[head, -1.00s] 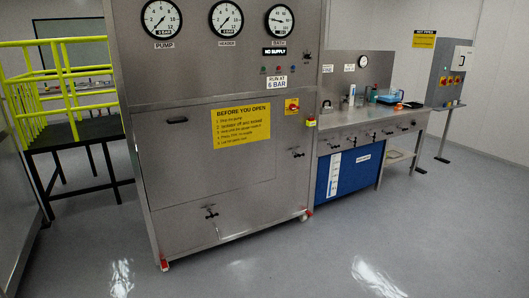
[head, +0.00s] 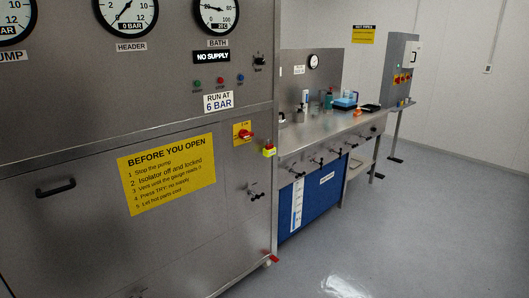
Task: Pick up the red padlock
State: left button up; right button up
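I cannot make out a red padlock for certain. A red rotary isolator on a yellow plate (head: 243,132) sits on the right part of the steel cabinet's front. A small yellow box with a red top (head: 269,150) is at the cabinet's right edge, just below it. On the steel bench (head: 318,133) to the right are small items, among them a small orange-red one (head: 357,113) too small to identify. Neither of my grippers is in view.
The steel cabinet (head: 90,120) with gauges and a yellow "BEFORE YOU OPEN" sign (head: 168,174) fills the left. A grey control panel (head: 400,62) stands beyond. The floor (head: 430,220) at right is clear.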

aim_at(268, 147)
jog(key=i+u, duration=0.15)
jog(key=i, duration=0.4)
jog(key=i+u, duration=0.15)
jog(key=i, duration=0.35)
jog(key=i+l+u, duration=0.1)
jog(key=i, duration=0.45)
jog(key=i+l+u, duration=0.15)
jog(key=i, duration=0.35)
jog(key=i+l+u, duration=0.15)
jog(key=i, duration=0.4)
jog(key=l, duration=0.1)
